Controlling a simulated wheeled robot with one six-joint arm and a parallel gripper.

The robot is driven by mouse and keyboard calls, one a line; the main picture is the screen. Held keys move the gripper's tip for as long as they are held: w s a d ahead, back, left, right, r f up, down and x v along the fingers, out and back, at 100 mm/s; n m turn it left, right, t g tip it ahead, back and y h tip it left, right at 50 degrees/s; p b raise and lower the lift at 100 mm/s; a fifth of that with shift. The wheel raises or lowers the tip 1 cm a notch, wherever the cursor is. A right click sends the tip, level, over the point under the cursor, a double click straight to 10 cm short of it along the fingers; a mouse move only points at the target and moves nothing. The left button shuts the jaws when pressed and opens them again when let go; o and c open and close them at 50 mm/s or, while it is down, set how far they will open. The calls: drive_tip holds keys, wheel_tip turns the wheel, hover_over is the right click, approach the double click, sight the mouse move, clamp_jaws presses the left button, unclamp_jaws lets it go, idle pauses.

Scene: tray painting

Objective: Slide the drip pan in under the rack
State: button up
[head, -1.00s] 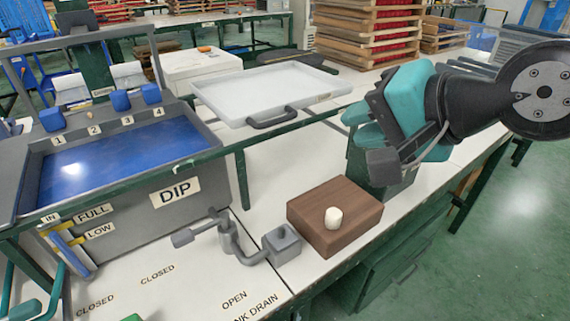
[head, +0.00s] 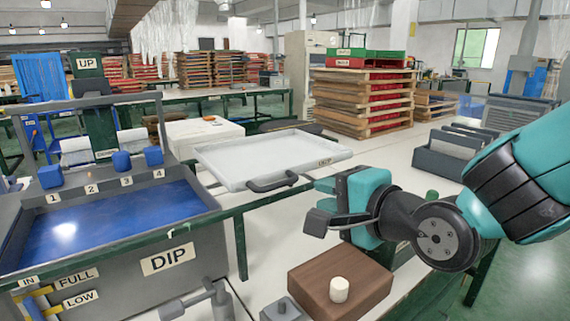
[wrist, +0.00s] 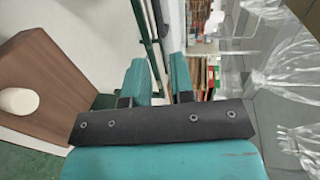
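The drip pan (head: 235,168) is a shallow white tray with a dark handle (head: 272,183) on its near side. It sits in the middle of the head view, with a small label at its right corner. Its near edge lies by a green rail (head: 250,205). My gripper (head: 318,204) is to the right of the handle, apart from it, pointing left. The wrist view shows its two teal fingers (wrist: 160,83) with an empty gap between them. A rack under which the pan fits cannot be made out for certain.
A DIP tank (head: 125,225) of blue liquid stands at left, with numbered blue blocks above it. A brown wooden block (head: 335,283) with a white knob lies below my gripper. A grey pipe fitting (head: 205,300) is at the bottom. Stacked wooden frames (head: 362,100) stand behind.

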sight(287, 183)
drive_tip(key=p+x, duration=0.8)
drive_tip(key=x, duration=0.4)
drive_tip(key=shift+w+f, duration=0.2)
clamp_jaws()
